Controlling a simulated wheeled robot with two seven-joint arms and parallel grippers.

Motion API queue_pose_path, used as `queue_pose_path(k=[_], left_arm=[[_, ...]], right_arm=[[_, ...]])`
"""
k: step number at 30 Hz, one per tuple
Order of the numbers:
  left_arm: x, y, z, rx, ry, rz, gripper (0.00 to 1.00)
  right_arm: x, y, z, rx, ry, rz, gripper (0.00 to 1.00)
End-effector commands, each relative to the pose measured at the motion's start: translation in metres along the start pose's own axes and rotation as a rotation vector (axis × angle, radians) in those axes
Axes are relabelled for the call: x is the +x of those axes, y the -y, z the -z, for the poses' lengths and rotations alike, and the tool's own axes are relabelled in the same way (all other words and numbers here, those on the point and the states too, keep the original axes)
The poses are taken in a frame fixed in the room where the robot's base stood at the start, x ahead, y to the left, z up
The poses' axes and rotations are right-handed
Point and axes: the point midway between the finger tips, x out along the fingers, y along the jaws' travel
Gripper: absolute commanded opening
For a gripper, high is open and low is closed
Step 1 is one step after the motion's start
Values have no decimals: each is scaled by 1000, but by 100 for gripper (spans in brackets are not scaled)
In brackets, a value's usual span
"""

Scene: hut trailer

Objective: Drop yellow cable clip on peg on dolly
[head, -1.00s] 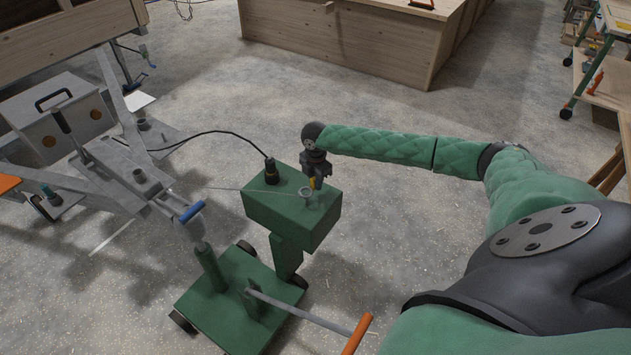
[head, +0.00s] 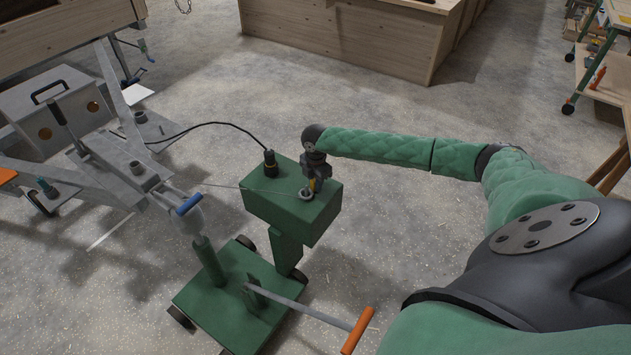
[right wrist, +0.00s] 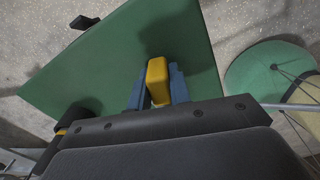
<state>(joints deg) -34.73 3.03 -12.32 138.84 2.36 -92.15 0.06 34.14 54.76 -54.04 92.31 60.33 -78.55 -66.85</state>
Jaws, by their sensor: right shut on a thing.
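The yellow cable clip (right wrist: 157,78) is between the blue fingers of my right gripper (right wrist: 158,90) in the right wrist view. In the head view a little yellow of the clip (head: 312,185) shows at the tip of my right gripper (head: 314,182), which points down over the green top box of the dolly (head: 278,208). A small grey ring-shaped piece (head: 305,194) is right by the fingertips on the box. I cannot tell whether it is the peg, or whether the clip touches it. The left gripper is out of view.
A black plug (head: 270,164) with a black cable stands on the box beside my gripper. A thin line runs left from the ring. The dolly's orange-ended handle (head: 357,331) sticks out at the front. A grey trailer frame (head: 140,170) is at left.

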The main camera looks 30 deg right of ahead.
Motion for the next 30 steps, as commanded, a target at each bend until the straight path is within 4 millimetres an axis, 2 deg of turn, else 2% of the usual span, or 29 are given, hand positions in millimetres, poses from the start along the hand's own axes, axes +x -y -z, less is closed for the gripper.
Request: queue_pose_path(k=[13,14,17,26,30], left_arm=[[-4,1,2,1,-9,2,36],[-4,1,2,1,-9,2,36],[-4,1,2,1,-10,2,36],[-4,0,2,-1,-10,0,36],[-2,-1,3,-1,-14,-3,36]], right_arm=[[0,0,0,0,0,0,0],[0,0,0,0,0,0,24],[0,0,0,0,0,0,43],[0,0,0,0,1,0,45],[-10,0,0,0,1,-1,45]])
